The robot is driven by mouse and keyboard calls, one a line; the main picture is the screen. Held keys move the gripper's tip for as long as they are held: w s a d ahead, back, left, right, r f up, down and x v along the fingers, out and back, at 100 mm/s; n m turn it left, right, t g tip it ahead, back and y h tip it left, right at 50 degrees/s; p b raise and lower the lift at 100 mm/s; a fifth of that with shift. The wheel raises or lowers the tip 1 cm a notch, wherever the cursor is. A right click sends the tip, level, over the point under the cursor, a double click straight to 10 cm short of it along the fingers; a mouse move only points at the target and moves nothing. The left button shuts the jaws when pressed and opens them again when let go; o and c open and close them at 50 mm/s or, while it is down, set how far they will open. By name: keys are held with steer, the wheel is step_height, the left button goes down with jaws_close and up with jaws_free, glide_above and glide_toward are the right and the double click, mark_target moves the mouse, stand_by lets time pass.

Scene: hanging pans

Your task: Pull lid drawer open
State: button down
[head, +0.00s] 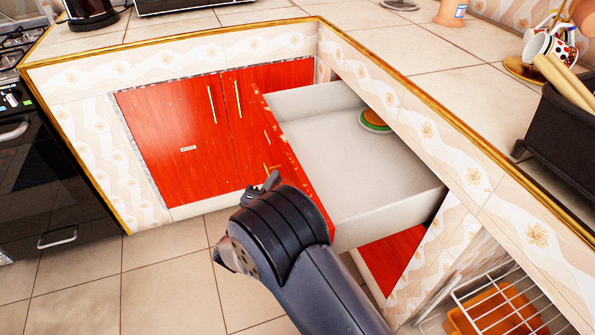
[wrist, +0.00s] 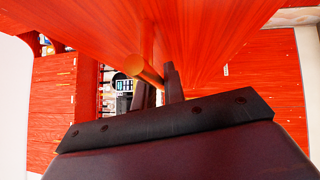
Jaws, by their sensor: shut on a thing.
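The drawer (head: 287,150) with a red front and a white inside stands far out from the tiled counter on the right in the head view. A round green and orange item, perhaps a lid (head: 374,121), lies near its back. The red drawer front (wrist: 205,45) fills the top of the wrist view. A gold bar handle (wrist: 135,66) sticks out from it. My gripper (wrist: 157,86) is at this handle, its two dark fingers shut on it. In the head view my gripper (head: 268,184) is at the outer face of the front, partly hidden by my wrist.
Red cabinet doors (head: 180,140) stand to the left of the drawer. A black oven (head: 40,170) is at far left. A wire rack (head: 510,300) with an orange item is at lower right. The tiled floor (head: 170,285) at lower left is clear.

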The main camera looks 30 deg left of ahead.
steer(key=shift+s+a, duration=0.75)
steer(key=shift+s, duration=0.1)
steer(key=c, duration=1.5)
jaws_free()
steer(key=s+f+p, duration=0.1)
steer(key=s+p, duration=0.1)
steer(key=s, duration=0.8)
steer(key=shift+s+d+f, duration=0.25)
steer(key=shift+s+d, duration=0.05)
steer(key=shift+d, duration=0.05)
